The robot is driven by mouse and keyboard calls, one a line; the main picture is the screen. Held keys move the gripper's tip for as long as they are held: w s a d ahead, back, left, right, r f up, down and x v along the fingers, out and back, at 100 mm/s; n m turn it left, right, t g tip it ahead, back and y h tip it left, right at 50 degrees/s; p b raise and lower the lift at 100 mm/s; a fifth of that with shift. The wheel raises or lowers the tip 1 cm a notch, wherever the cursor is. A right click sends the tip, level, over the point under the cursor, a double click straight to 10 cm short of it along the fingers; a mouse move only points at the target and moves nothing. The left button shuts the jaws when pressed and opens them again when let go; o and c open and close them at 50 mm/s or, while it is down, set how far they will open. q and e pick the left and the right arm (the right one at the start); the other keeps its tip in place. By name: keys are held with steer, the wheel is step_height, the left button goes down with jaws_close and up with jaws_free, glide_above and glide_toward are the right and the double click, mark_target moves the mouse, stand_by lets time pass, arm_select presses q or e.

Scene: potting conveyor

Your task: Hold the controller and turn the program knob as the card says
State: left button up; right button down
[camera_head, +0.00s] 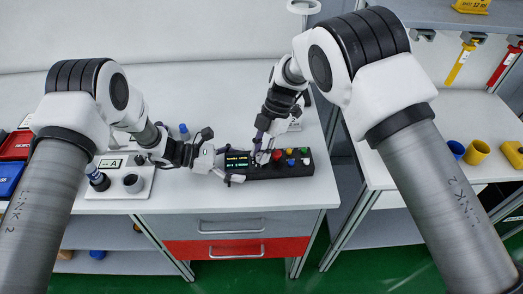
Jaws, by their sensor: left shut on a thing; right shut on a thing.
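The controller (300,169) is a long black box on the white worktop. It has a lit display (237,161) at its left and several red, green, yellow, blue and white controls at its right. My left gripper (226,166) is shut on the controller's left end. My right gripper (262,153) reaches down from above, just right of the display, and is shut on a knob there. The knob is mostly hidden by the fingers, so its setting cannot be read. The text on the display is too small to read. I cannot make out the card for certain.
A pale panel (124,189) with an "A" label (110,163) and dark round parts stands left of the controller. A blue object (184,131) stands behind my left wrist. Red (15,146) and blue (9,178) bins are at far left. The worktop's front edge is close to the controller.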

stand_by(0.8)
steer(key=c, duration=1)
jaws_free()
steer(key=shift+o, duration=0.2)
steer(key=v, duration=1.2)
